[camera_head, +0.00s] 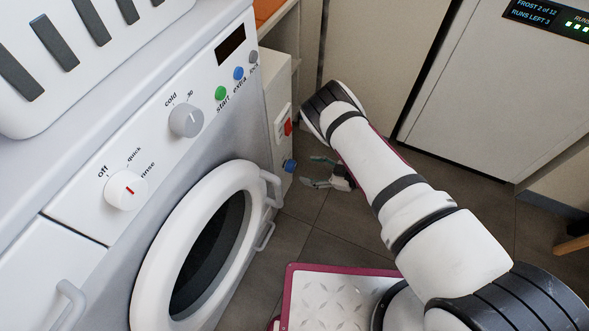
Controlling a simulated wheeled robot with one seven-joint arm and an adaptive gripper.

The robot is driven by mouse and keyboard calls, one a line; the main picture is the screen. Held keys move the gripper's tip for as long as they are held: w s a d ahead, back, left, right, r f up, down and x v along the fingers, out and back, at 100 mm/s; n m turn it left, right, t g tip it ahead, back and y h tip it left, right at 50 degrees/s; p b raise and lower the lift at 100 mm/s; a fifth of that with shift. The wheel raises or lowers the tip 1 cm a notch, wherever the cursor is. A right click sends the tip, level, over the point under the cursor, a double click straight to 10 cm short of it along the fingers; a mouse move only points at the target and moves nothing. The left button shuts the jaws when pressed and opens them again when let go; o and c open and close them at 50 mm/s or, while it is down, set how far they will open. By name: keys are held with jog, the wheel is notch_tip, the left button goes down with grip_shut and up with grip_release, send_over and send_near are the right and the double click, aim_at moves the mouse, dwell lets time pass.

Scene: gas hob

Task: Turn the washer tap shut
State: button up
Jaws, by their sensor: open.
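A small blue knob (289,166), which looks like the washer tap, sits low on the side panel just right of the washing machine (225,130). My gripper (308,170) is at the end of my arm, low over the floor. Its two fingers are spread apart and point left towards the blue knob. The fingers look empty, and a small gap in the picture separates them from the knob. I cannot tell the depth between them or which way the tap is turned.
A red switch (287,127) is above the blue knob. The washer's round door (153,262) and its handle are left of the gripper. Tiled floor (335,225) is clear below the gripper.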

aim_at(294, 167)
jog(key=b+x, duration=0.2)
jog(key=x, duration=0.5)
jog(key=shift+w+a+b, duration=0.1)
jog(key=shift+a+b, duration=0.05)
jog(key=shift+b, duration=0.15)
jog(key=shift+c, duration=0.4)
jog(key=c, duration=1.1)
